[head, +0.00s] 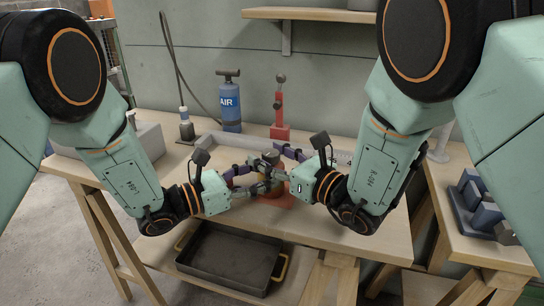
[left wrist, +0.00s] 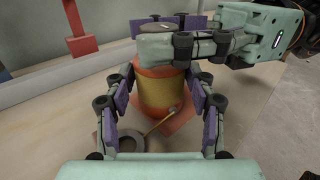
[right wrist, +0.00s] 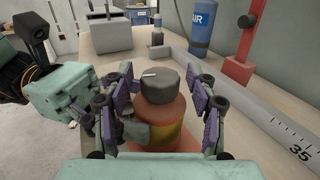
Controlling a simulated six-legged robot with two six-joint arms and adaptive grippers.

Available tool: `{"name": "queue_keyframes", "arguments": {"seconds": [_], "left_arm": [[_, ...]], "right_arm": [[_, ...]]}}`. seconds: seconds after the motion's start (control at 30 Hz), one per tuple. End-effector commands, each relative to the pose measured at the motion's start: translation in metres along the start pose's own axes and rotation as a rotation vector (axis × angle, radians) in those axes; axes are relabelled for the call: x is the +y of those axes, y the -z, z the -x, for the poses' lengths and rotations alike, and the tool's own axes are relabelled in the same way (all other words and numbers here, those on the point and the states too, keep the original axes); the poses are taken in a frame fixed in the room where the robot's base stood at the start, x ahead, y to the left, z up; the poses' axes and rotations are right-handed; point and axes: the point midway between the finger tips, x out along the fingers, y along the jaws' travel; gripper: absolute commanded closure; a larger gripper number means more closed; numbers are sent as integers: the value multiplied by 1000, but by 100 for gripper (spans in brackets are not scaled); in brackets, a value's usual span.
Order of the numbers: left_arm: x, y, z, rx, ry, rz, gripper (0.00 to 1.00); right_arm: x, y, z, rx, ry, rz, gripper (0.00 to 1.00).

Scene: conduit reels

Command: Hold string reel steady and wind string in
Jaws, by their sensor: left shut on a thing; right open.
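The string reel (left wrist: 162,88) is an orange drum with a yellow band of wound string, upright on an orange base plate (left wrist: 182,128). My left gripper (left wrist: 163,92) is shut on the drum, one finger on each side. A tan strand (left wrist: 160,124) runs from the drum's front down to a small grey round piece (left wrist: 130,146). A dark grey knob (right wrist: 160,86) tops the reel. My right gripper (right wrist: 160,92) is open, its fingers either side of the knob with gaps visible. In the head view the grippers (head: 268,172) hide most of the reel.
A grey ruled rail (right wrist: 290,135) runs along the bench behind the reel. A blue AIR pump (head: 230,105) and a red lever stand (head: 280,115) stand at the back. A black tray (head: 230,258) sits on the lower shelf.

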Motion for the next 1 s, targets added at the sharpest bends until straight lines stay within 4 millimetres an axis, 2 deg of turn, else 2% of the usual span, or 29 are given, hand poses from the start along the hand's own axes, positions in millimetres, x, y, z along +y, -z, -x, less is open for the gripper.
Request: {"name": "queue_keyframes", "arguments": {"seconds": [0.17, 0.6, 0.8, 1.0], "left_arm": [[0, 0, 0, -1, -1, 0, 83], [0, 0, 0, -1, 0, 0, 83], [0, 0, 0, -1, 0, 0, 83], [0, 0, 0, -1, 0, 0, 83]], "right_arm": [[-1, 0, 11, 1, 2, -2, 42], [-1, -1, 92, -2, 4, -5, 42], [-1, 0, 112, 1, 3, -2, 42], [0, 0, 120, 0, 1, 0, 42]]}}
